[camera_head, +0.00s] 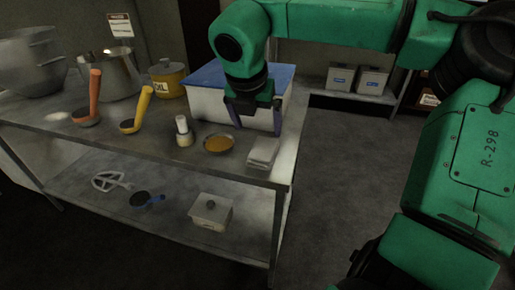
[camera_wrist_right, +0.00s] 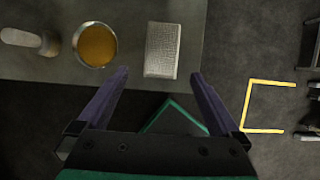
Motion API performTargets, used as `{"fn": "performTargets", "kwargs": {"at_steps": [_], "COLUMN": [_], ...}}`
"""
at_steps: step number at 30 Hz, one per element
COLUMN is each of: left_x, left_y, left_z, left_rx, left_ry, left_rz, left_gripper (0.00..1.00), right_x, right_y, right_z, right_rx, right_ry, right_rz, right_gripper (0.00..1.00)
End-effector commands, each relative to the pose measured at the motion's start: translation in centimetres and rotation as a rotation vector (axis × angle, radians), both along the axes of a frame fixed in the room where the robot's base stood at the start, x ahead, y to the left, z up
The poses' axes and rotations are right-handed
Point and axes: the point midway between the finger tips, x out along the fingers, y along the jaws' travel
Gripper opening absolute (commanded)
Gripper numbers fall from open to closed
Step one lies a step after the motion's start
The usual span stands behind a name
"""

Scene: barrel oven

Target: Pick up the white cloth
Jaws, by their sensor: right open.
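The white cloth (camera_head: 263,152) lies folded on the table's top near its right front corner. In the right wrist view the cloth (camera_wrist_right: 162,50) shows whole, just beyond the fingertips and roughly in line with the gap between them. My right gripper (camera_head: 256,118) points down with its fingers spread, in front of the white bin in the head view. It also shows in the right wrist view (camera_wrist_right: 160,75), open and empty, apart from the cloth. My left gripper is not in view.
A bowl of orange-brown contents (camera_head: 219,143) sits left of the cloth, with a small brush-like item (camera_head: 183,131) beyond it. A white bin with a blue lid (camera_head: 207,102) stands behind. Ladles, pots and a yellow tin (camera_head: 168,80) stand further left.

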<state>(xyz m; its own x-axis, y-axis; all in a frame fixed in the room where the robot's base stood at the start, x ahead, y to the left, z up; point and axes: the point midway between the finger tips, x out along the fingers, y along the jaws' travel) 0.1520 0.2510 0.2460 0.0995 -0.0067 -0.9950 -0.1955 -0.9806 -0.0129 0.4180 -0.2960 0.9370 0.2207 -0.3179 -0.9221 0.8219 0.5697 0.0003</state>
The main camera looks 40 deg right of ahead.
Motion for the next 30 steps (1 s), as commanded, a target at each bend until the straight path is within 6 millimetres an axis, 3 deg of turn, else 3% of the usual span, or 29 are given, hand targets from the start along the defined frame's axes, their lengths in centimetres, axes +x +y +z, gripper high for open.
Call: {"fn": "performTargets", "kwargs": {"at_steps": [3,15,23,24,29,30], "left_x": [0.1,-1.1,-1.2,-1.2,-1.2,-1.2], "left_y": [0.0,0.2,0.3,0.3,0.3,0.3], "left_z": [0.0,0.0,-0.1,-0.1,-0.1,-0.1], "left_rx": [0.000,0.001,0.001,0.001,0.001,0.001], "left_ry": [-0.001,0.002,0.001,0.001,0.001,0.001], "left_rz": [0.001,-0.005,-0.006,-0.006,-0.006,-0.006], "left_gripper": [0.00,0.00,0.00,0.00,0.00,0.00], "right_x": [0.6,2.1,2.4,2.4,2.4,2.4], "right_y": [-1.0,-3.5,-3.8,-3.8,-3.8,-3.8], "right_z": [-3.1,-9.0,-9.8,-9.8,-9.8,-9.8], "right_rx": [0.004,0.005,0.003,0.003,0.003,0.003], "right_ry": [0.005,0.004,-0.001,-0.001,-0.001,-0.001], "right_rz": [0.000,-0.001,0.000,0.000,0.000,0.000], "right_gripper": [1.00,1.00,1.00,0.92,0.31,0.25]}}
